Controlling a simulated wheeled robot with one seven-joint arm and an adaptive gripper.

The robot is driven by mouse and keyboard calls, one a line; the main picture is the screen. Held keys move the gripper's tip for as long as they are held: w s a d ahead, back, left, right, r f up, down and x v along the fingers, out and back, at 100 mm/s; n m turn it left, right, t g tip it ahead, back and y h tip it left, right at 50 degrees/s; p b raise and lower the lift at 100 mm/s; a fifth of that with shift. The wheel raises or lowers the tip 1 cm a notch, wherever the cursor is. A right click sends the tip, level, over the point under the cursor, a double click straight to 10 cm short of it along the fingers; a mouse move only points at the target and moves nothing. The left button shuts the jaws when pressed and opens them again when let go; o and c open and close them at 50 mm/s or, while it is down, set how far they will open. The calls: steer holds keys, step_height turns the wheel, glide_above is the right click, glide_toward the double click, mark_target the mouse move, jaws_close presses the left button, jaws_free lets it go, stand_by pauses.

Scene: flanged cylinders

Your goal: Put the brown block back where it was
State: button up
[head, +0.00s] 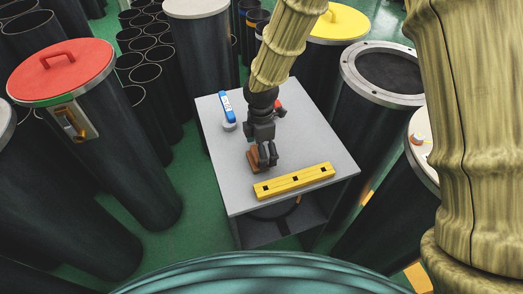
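The brown block (254,163) is on the grey table (322,145), just behind the left end of a yellow bar. My gripper (267,163) points down at the block from the back right. Its dark fingers overlap the block's right side in the view and hide part of it. I cannot tell whether the fingers are closed on the block or only beside it. I also cannot tell whether the block touches the table top.
The yellow bar (294,181) with dark holes lies along the table's front. A blue and white item (227,108) lies at the back left. A red thing (280,107) is partly hidden behind my gripper. Tall dark cylinders, one with a red lid (62,70), crowd around the table.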

steer(key=shift+s+r, duration=0.3)
steer(key=shift+s, duration=0.3)
steer(key=shift+s+r, duration=0.3)
steer(key=shift+s, duration=0.25)
steer(key=shift+w+f, duration=0.2)
steer(key=shift+w, duration=0.45)
steer(key=shift+w+r, duration=0.15)
steer(key=shift+r, duration=0.45)
step_height(320, 180, up, 12)
steer(key=b, duration=0.4)
steer(key=shift+f, duration=0.2)
